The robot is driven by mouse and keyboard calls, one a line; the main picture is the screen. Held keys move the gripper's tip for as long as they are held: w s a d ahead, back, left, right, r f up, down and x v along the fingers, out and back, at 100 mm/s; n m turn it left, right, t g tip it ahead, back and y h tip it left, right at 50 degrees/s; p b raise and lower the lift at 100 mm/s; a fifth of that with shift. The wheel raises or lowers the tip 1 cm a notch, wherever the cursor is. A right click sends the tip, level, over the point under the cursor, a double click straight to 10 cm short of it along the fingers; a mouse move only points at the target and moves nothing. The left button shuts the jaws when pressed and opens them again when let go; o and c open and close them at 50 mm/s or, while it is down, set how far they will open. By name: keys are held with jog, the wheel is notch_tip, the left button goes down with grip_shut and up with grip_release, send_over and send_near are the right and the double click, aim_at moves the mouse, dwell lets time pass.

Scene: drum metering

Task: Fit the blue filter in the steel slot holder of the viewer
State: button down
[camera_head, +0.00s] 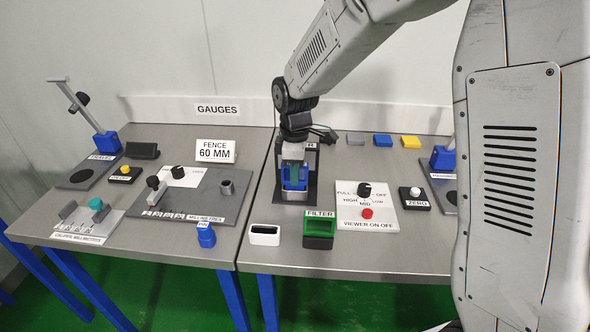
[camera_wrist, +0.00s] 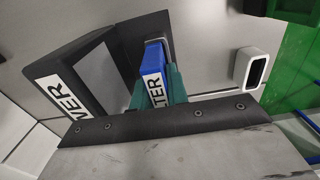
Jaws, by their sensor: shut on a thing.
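My gripper (camera_head: 293,172) is shut on the blue filter (camera_head: 296,186), low over the dark base of the viewer (camera_head: 311,158). A small grey edge, perhaps the steel slot holder (camera_wrist: 170,46), shows just behind the filter. I cannot tell whether the filter is inside it or only close to it.
A switch panel (camera_head: 367,213) lies to the right.

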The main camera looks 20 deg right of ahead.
jog(key=shift+f, duration=0.65)
jog(key=c, duration=1.3)
grip_release()
jog(key=shift+r, duration=0.1)
notch_tip(320, 180, up, 8)
jog(key=shift+f, duration=0.15)
